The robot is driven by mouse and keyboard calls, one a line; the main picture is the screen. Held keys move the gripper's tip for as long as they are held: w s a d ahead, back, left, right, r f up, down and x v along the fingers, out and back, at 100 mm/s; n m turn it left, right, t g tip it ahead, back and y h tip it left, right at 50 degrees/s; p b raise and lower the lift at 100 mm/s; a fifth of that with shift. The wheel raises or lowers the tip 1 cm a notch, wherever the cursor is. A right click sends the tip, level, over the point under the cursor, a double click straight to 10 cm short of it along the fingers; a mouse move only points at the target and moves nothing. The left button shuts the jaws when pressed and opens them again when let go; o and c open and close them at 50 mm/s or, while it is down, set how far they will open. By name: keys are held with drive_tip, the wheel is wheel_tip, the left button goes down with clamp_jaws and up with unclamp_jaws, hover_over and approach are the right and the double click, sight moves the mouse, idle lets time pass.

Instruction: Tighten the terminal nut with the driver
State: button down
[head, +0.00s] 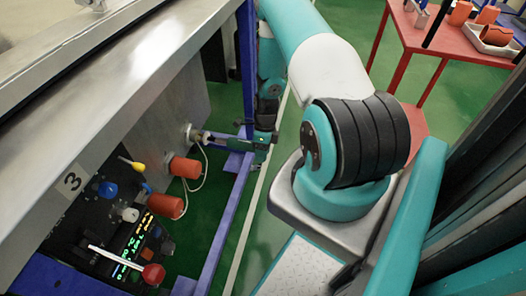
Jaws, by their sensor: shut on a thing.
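My gripper (263,139) is at the end of my arm, beside the steel cabinet's right side. It is shut on a green driver (240,144), held roughly level and pointing left. The driver's narrow front end reaches a small round metal terminal (191,133) on the cabinet wall. The nut itself is too small to make out, and I cannot tell whether the driver tip sits on it or just short of it. My gripper's fingers are small and partly hidden by the arm and driver.
Two orange cylinders (165,205) with a white cable stick out below the terminal. A control panel (118,222) with coloured knobs and levers is at lower left. Blue frame posts (220,222) stand close by. A red table (455,40) with orange parts is at upper right.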

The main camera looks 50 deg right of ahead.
drive_tip(key=shift+w, duration=0.15)
drive_tip(key=s+d+p, duration=0.1)
drive_tip(key=s+d, duration=0.1)
drive_tip(key=s, duration=0.4)
drive_tip(key=shift+s+d, duration=0.3)
idle(0.4)
drive_tip(key=shift+r+p, duration=0.1)
drive_tip(key=shift+p, duration=0.2)
